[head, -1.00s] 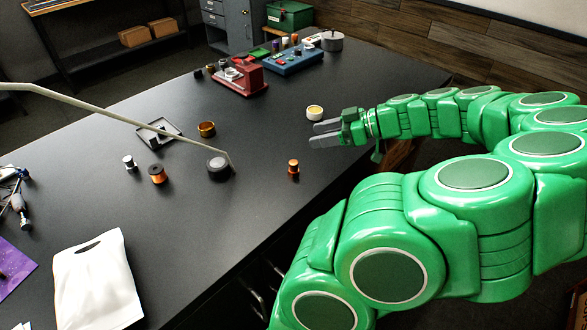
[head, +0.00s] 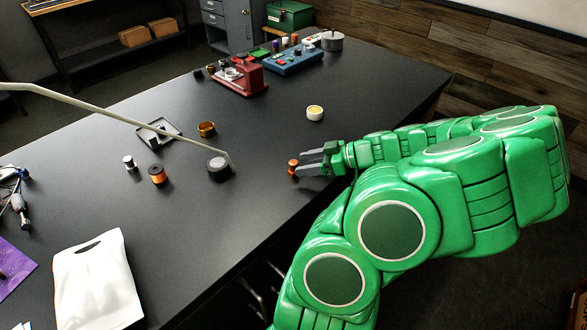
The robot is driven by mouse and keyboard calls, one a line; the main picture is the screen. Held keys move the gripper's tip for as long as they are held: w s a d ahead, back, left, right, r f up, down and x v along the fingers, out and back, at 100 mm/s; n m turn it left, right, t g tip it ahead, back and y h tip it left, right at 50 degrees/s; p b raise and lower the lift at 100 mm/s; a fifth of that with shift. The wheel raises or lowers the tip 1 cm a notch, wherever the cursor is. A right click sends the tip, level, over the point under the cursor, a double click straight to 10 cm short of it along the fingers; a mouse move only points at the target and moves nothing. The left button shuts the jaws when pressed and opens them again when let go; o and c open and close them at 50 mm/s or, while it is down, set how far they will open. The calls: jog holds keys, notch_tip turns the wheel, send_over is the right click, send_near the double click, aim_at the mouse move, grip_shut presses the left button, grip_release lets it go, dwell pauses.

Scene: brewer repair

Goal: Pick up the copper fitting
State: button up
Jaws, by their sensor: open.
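The copper fitting (head: 293,167) is a small upright copper-orange piece with a narrower middle. It stands on the black tabletop near its front edge. My gripper (head: 303,164) is open, with its two grey fingers pointing left at the fitting. The fingertips are right beside the fitting on its right side. I cannot tell whether they touch it or reach around it.
To the left are a black round puck (head: 219,169), an orange spool (head: 157,174), a brass ring (head: 206,129) and a small tray (head: 160,131). A white cup with yellow contents (head: 314,113) stands behind my gripper. A white bag (head: 95,283) lies at front left.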

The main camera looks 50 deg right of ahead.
aim_at(293, 165)
jog(key=shift+x, duration=2.1)
jog(key=shift+w+r, duration=0.1)
jog(key=shift+r, duration=0.05)
grip_shut()
